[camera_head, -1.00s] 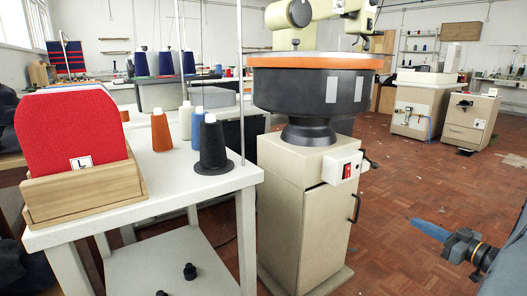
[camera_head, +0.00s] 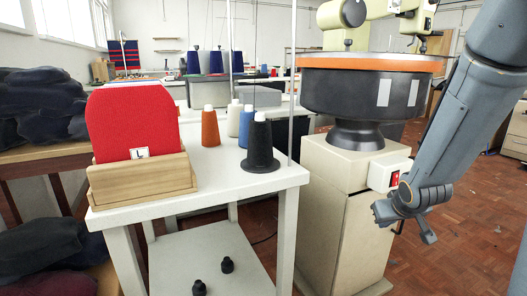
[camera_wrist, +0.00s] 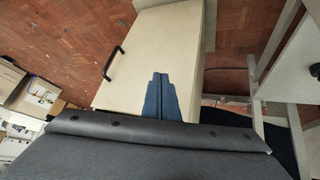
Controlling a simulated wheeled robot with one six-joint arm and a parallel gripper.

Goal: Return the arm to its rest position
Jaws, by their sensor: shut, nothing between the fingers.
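My gripper (camera_wrist: 160,76) shows in the wrist view as two blue-grey fingers side by side, closed together with nothing between them. They lie in front of the cream machine cabinet (camera_wrist: 148,45). In the head view my arm comes down from the upper right. Its lower end hangs in front of the right side of the cabinet (camera_head: 335,215), near the red switch box (camera_head: 388,175). The fingers look small and foreshortened there. I cannot tell whether the arm touches the cabinet.
A white cart (camera_head: 235,172) at left carries a wooden holder (camera_head: 145,182) of red knit panels (camera_head: 133,118) and several thread cones. A black round machine bed (camera_head: 352,97) tops the cabinet. Dark cloth piles (camera_head: 35,105) lie at far left. Parquet floor (camera_head: 470,225) is open at right.

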